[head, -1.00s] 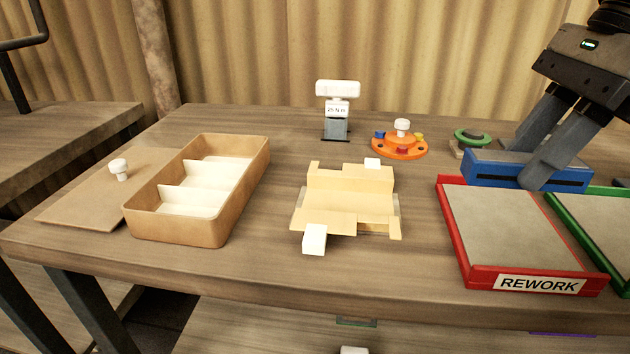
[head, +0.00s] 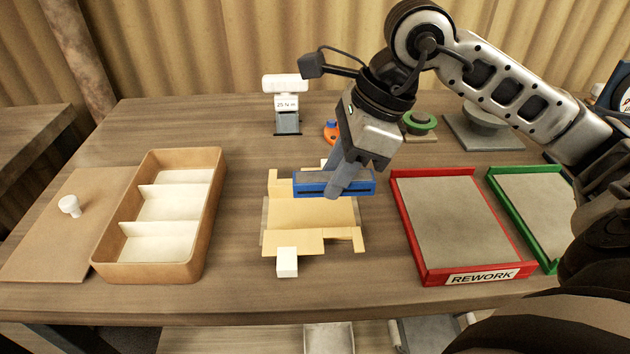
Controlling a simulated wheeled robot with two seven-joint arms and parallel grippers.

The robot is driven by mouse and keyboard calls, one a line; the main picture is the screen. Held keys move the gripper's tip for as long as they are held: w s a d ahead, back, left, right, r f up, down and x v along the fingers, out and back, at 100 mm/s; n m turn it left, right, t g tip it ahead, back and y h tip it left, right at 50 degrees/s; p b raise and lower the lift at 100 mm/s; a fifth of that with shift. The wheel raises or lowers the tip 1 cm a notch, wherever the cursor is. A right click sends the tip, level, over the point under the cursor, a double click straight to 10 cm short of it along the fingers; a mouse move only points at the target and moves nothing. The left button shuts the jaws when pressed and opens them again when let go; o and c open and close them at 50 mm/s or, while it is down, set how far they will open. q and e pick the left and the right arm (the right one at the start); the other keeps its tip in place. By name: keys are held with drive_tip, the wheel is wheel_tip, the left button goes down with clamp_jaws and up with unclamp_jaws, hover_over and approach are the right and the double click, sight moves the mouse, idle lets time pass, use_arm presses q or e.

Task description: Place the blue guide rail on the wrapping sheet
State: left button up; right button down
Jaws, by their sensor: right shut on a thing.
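The blue guide rail (head: 312,186) is a long blue block with a dark slot along its front face. My right gripper (head: 343,187) is shut on it near its middle and holds it level over the back part of the wrapping sheet. The wrapping sheet (head: 296,213) is a pale yellow sheet with stepped flaps, lying on the table. Whether the rail touches the sheet or hangs just above it, I cannot tell. The rail and gripper hide part of the sheet's back edge. My left gripper is not in view.
A white block (head: 287,262) sits at the sheet's front edge. A tan divided box (head: 207,225) and a knobbed lid (head: 40,235) lie left. The red REWORK tray (head: 408,235) and green tray (head: 512,218) stand right. A labelled stand (head: 287,120) and orange fixture (head: 328,134) are behind.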

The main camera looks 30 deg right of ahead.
sight(306, 217)
drive_tip(key=w+f, duration=0.1)
drive_tip(key=w+a+f, duration=0.1)
drive_tip(key=f, duration=0.2)
drive_tip(key=shift+w+a, duration=0.4)
drive_tip(key=shift+d+f, duration=0.1)
drive_tip(key=shift+f, duration=1.3)
drive_tip(key=shift+f, duration=0.15)
drive_tip(key=c, duration=1.5)
unclamp_jaws()
drive_tip(key=shift+f+b, duration=0.1)
drive_tip(key=shift+b, duration=0.25)
drive_tip(key=shift+c, duration=0.2)
drive_tip(key=o, duration=0.4)
drive_tip(key=p+v, duration=0.1)
drive_tip(key=v, duration=1.1)
drive_tip(key=shift+s+r, duration=0.1)
drive_tip(key=shift+r, duration=0.2)
